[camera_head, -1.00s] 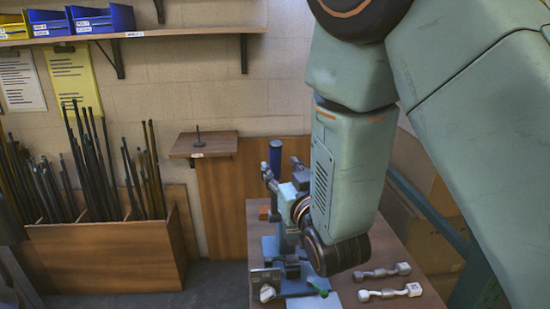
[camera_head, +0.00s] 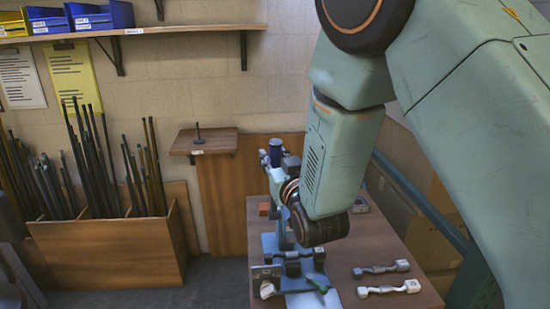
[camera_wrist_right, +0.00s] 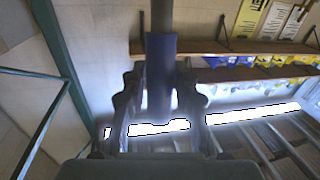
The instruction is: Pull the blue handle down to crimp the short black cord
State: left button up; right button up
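The blue handle (camera_head: 275,148) stands upright at the back of the blue press (camera_head: 268,245) on the wooden table. My right gripper (camera_head: 273,163) is beside the handle and hides its lower part. In the right wrist view the handle (camera_wrist_right: 161,75) lies between the two fingers of my right gripper (camera_wrist_right: 160,85). Slim gaps seem to show on both sides, so the fingers look open around it. A grey rod runs on beyond the handle. I cannot make out the short black cord. My left gripper is not in view.
Two grey-white jointed parts (camera_head: 388,288) lie on the table's right side. A green piece (camera_head: 317,284) is at the press's front. An orange block (camera_head: 264,209) lies behind. A small wall shelf (camera_head: 205,142) is left of the handle; a rod bin (camera_head: 110,252) stands left.

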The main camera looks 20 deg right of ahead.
grip_shut()
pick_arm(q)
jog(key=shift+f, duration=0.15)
pick_arm(e)
jog(key=shift+f, duration=0.1)
dwell(0.3)
